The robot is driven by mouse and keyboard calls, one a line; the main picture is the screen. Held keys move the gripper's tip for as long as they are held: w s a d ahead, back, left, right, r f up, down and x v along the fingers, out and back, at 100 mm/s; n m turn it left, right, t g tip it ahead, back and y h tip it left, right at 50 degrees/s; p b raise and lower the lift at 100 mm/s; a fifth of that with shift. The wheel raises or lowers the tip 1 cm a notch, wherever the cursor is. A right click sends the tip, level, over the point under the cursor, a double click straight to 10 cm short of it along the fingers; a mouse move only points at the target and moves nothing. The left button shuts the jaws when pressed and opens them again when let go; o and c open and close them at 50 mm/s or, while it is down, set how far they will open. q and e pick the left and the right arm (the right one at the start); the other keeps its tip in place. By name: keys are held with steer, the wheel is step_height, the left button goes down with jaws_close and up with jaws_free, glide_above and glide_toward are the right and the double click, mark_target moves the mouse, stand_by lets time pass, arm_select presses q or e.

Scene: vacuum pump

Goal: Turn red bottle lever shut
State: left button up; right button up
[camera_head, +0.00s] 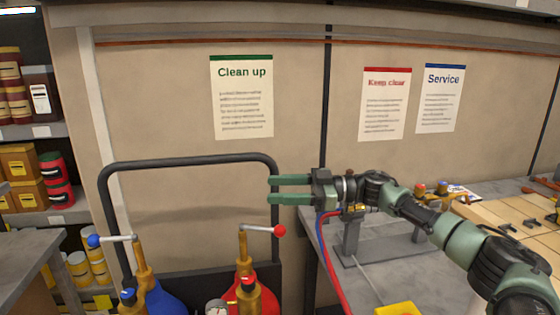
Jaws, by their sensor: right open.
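The red bottle (264,300) stands in a cart at the bottom middle, cut off by the frame's lower edge. Its lever (262,229) is a grey bar on a brass stem, pointing right and ending in a red ball (279,230). My right gripper (270,190) is open and empty, its two green fingers pointing left. In the picture it is a little above the red ball and apart from it. My left gripper is not in view.
A blue bottle (165,301) with a blue-ball lever (115,239) stands left of the red one. The cart's black handle (187,160) arches behind both. A grey bench (395,268) with a stand is at right, shelves at left.

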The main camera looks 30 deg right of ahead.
step_height(320, 180, up, 8)
steer(key=shift+r, duration=0.15)
